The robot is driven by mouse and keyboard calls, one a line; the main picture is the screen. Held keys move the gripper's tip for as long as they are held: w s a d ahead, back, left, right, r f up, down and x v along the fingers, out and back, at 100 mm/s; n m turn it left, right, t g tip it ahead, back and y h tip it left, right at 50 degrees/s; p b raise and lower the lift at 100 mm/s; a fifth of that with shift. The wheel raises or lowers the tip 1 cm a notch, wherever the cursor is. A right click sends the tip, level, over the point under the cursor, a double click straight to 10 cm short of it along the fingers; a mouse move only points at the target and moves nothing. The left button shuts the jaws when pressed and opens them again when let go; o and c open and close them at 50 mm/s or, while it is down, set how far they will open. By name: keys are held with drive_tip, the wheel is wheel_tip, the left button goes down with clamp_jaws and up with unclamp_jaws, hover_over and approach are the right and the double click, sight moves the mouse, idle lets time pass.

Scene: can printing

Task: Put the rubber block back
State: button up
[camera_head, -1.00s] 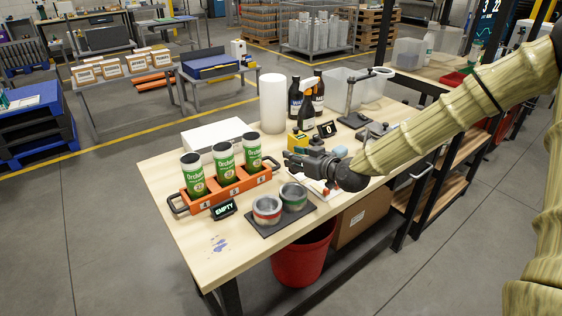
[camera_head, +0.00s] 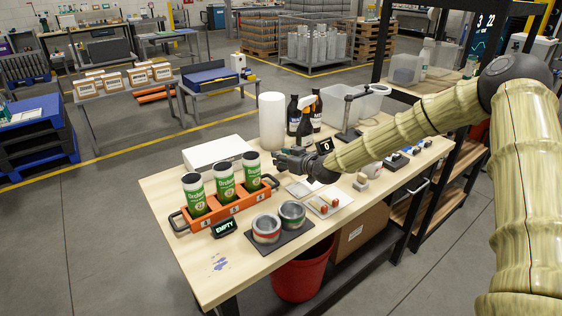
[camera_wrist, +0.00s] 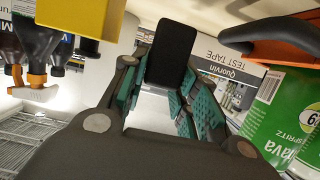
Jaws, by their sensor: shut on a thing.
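In the wrist view my gripper (camera_wrist: 158,95) is shut on a black rubber block (camera_wrist: 172,52), a flat dark slab standing out between the teal-padded fingers. In the head view my gripper (camera_head: 279,159) hovers over the table's back middle, just right of the orange tray's cans. The block cannot be made out there. A pale tray (camera_head: 301,189) and a white pad with small red-ended pieces (camera_head: 326,206) lie below and in front of my gripper.
An orange tray (camera_head: 240,206) holds three green-labelled cans (camera_head: 224,181) close left. Two round tins (camera_head: 266,229) sit on a dark mat in front. A yellow object (camera_wrist: 78,15) is close in the wrist view.

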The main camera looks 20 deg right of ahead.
drive_tip(key=shift+w+p, duration=0.3)
drive_tip(key=shift+w, duration=0.75)
drive_tip(key=shift+f+p, duration=0.65)
drive_tip(key=shift+f, duration=1.15)
drive_tip(key=shift+f, duration=0.15)
drive_tip(key=o, duration=1)
drive_tip(key=shift+s+r, duration=0.1)
drive_tip(key=shift+r, duration=0.1)
drive_tip(key=shift+b+v, duration=1.3)
drive_tip(key=shift+v, duration=4.65)
drive_tip(key=shift+d, duration=0.1)
